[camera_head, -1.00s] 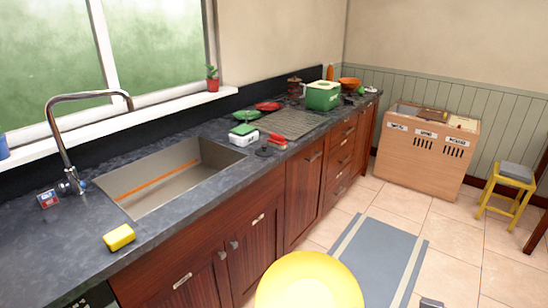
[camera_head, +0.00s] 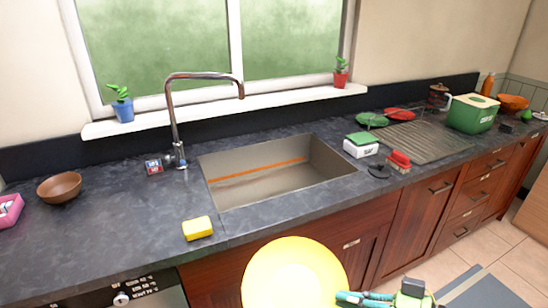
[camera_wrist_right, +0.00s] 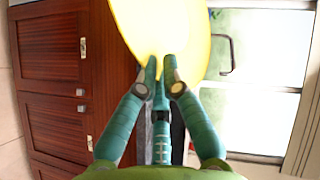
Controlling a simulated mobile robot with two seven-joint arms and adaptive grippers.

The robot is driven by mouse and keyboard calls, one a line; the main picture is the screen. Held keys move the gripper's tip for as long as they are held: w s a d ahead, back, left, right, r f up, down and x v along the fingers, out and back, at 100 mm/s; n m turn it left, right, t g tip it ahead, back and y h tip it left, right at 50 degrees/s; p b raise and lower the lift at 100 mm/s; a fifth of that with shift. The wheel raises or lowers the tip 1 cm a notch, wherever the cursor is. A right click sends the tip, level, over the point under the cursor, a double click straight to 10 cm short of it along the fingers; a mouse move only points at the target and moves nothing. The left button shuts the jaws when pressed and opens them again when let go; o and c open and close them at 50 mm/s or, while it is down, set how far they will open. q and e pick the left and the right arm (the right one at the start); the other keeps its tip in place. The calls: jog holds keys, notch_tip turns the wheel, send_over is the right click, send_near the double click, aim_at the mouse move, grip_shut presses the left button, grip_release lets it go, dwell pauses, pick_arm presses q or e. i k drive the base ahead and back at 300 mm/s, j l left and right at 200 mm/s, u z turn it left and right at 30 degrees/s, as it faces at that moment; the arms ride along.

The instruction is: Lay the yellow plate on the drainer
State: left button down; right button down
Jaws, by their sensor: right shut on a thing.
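The yellow plate (camera_head: 295,272) is at the bottom middle of the head view, in front of the counter edge. My right gripper (camera_head: 345,297) is shut on its right rim. In the right wrist view, the fingertips (camera_wrist_right: 160,76) pinch the edge of the plate (camera_wrist_right: 180,30). The drainer, a grey ribbed rack (camera_head: 428,140), lies on the counter right of the sink, apart from the plate. The plate hides part of the cupboard front. My left gripper is not in view.
The sink (camera_head: 275,172) with its tap (camera_head: 178,120) is ahead. A yellow sponge (camera_head: 197,228) lies near the counter edge. A green-and-white box (camera_head: 361,146) and a red-topped item (camera_head: 399,160) stand left of the drainer. A green container (camera_head: 472,114) stands at its far right.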

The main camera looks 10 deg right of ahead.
aim_at(422, 138)
jog(key=i+l+u, duration=0.1)
jog(key=l, duration=0.3)
jog(key=i+l+u, duration=0.1)
jog(key=l, duration=0.25)
jog(key=i+l+u, duration=0.1)
jog(key=i+l, duration=0.15)
jog(key=l, duration=0.15)
jog(key=i+l, duration=0.15)
jog(key=l, duration=0.3)
jog(key=i+l+u, duration=0.15)
jog(key=l, duration=0.25)
jog(key=i+l, duration=0.1)
jog(key=l, duration=0.35)
jog(key=i+l, duration=0.15)
jog(key=l, duration=0.3)
jog(key=i+l, duration=0.1)
jog(key=l, duration=0.35)
jog(key=i+l, duration=0.1)
jog(key=l, duration=0.3)
jog(key=i+l, duration=0.1)
jog(key=l, duration=0.35)
jog(key=i+l, duration=0.15)
jog(key=l, duration=0.3)
jog(key=u, duration=0.05)
